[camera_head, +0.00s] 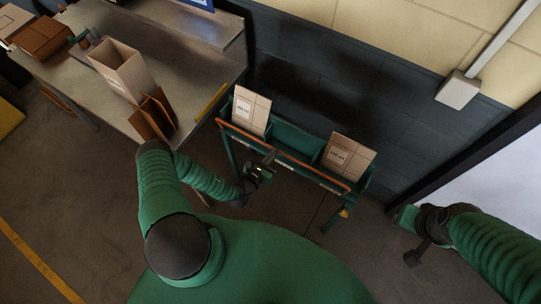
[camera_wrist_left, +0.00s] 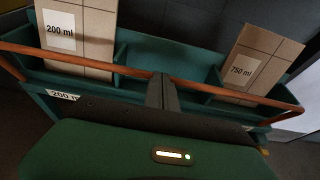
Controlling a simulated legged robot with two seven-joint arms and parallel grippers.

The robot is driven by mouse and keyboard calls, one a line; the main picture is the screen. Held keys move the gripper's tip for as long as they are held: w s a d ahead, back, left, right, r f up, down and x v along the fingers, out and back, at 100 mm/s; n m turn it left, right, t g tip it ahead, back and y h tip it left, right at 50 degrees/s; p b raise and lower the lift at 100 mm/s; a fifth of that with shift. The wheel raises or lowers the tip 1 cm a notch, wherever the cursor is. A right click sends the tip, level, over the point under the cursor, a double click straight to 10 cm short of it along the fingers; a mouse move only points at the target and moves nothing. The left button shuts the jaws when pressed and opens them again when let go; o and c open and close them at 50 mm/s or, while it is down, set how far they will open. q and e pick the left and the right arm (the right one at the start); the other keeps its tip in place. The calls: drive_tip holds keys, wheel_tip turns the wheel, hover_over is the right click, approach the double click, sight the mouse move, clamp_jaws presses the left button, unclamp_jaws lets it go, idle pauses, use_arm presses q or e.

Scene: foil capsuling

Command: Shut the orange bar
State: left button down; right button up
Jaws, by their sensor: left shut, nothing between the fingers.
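The orange bar (camera_head: 310,169) runs along the front of a green rack (camera_head: 296,139), across its compartments. The bar also spans the left wrist view (camera_wrist_left: 90,62). My left gripper (camera_head: 269,158) is at the middle of the bar, shut and empty. In the left wrist view its fingertips (camera_wrist_left: 162,88) overlap the bar; I cannot tell whether they press on it. My right gripper (camera_head: 412,257) hangs low at the right, away from the rack; its jaws are too dark to read.
A 200 ml carton (camera_wrist_left: 78,35) stands in the left compartment and a 750 ml carton (camera_wrist_left: 252,62) in the right one; the middle is empty. A table (camera_head: 75,80) with boxes stands at the left. A dark wall (camera_head: 340,105) is behind the rack.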

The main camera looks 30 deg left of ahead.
use_arm(q)
drive_tip(key=w, duration=0.1)
drive_tip(key=w+r+p, duration=0.1)
drive_tip(key=shift+w+r, duration=0.1)
drive_tip(key=shift+w, duration=0.2)
idle(0.4)
drive_tip(key=shift+a, duration=0.1)
